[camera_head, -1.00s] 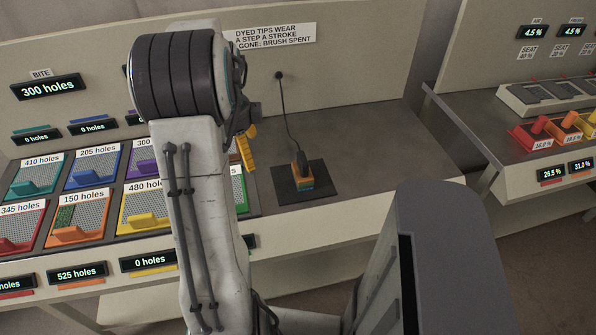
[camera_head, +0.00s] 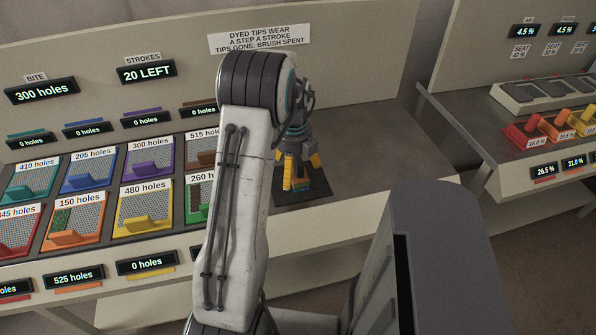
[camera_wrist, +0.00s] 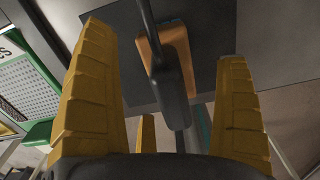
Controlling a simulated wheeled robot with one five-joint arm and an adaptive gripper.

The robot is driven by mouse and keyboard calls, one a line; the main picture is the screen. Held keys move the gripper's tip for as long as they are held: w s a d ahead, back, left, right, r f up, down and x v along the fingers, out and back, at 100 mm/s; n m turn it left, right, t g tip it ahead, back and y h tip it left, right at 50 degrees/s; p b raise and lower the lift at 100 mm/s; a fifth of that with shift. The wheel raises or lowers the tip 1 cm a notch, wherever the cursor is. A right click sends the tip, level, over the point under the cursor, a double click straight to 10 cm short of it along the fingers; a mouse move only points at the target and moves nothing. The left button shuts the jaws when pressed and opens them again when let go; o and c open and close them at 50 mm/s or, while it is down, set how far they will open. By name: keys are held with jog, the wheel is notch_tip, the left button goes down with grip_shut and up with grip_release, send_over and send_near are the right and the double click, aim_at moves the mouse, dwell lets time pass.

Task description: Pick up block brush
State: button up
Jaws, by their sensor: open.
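The block brush (camera_head: 299,183) stands on a dark square mat (camera_head: 318,192) on the bench, mostly hidden behind my gripper in the head view. In the wrist view its orange block (camera_wrist: 178,62) and a dark grey handle part (camera_wrist: 170,90) show between my fingers. My gripper (camera_head: 301,175) has yellow fingers and points down over the brush. The fingers are spread, and in the wrist view the gripper (camera_wrist: 165,110) shows a gap on both sides of the brush. Whether any finger touches it cannot be told.
Coloured perforated trays, such as the yellow one (camera_head: 146,208), fill the bench to the left. The bench right of the mat (camera_head: 375,150) is clear. A second bench with red and orange items (camera_head: 535,130) stands at right.

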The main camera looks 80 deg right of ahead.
aim_at(294, 172)
jog(key=shift+f, duration=1.55)
jog(key=c, duration=1.4)
